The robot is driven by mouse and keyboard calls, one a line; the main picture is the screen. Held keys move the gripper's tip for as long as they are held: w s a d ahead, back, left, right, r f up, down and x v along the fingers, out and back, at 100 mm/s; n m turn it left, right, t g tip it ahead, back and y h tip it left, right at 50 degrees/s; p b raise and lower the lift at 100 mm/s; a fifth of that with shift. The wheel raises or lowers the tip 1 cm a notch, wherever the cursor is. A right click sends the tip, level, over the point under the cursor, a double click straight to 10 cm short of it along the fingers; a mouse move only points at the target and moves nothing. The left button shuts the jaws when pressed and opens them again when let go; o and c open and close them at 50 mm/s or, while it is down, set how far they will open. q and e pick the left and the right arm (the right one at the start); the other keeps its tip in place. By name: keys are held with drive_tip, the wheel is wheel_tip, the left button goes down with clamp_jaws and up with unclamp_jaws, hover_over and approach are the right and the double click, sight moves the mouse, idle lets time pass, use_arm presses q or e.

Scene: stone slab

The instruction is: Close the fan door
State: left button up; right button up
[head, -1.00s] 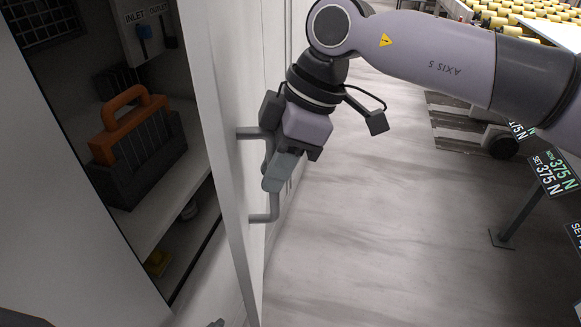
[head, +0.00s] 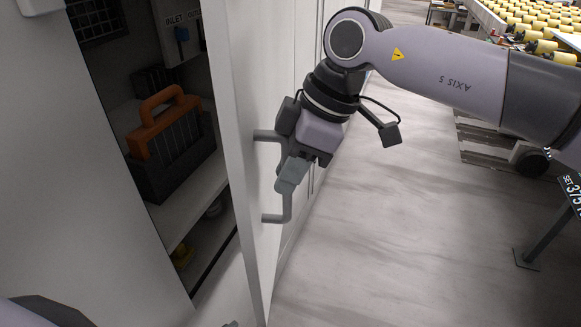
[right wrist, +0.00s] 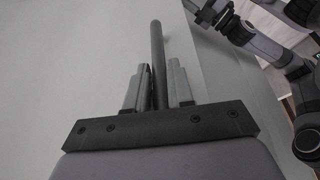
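The fan door (head: 238,120) is a pale panel standing ajar, seen nearly edge-on in the head view, with the dark cabinet interior showing to its left. Its grey bar handle (head: 272,218) is on the outer face, and the bar also shows in the right wrist view (right wrist: 158,50). My right gripper (head: 286,182) is at the handle. In the right wrist view its two fingers (right wrist: 158,90) lie close on both sides of the bar, shut on it. Part of my left arm shows in the right wrist view's top right; its finger state is unclear.
Inside the cabinet, a dark box with an orange handle (head: 172,150) sits on a shelf (head: 190,200), below an inlet/outlet unit (head: 182,35). Open grey floor (head: 400,230) lies right of the door. A sign post (head: 540,235) and a roller conveyor (head: 540,30) stand farther right.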

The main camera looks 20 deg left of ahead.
drive_tip(key=shift+o, duration=1.3)
drive_tip(key=shift+s, duration=0.1)
drive_tip(key=s+v, duration=0.1)
drive_tip(key=v, duration=0.6)
drive_tip(key=shift+w+r, duration=0.2)
drive_tip(key=shift+w, duration=0.3)
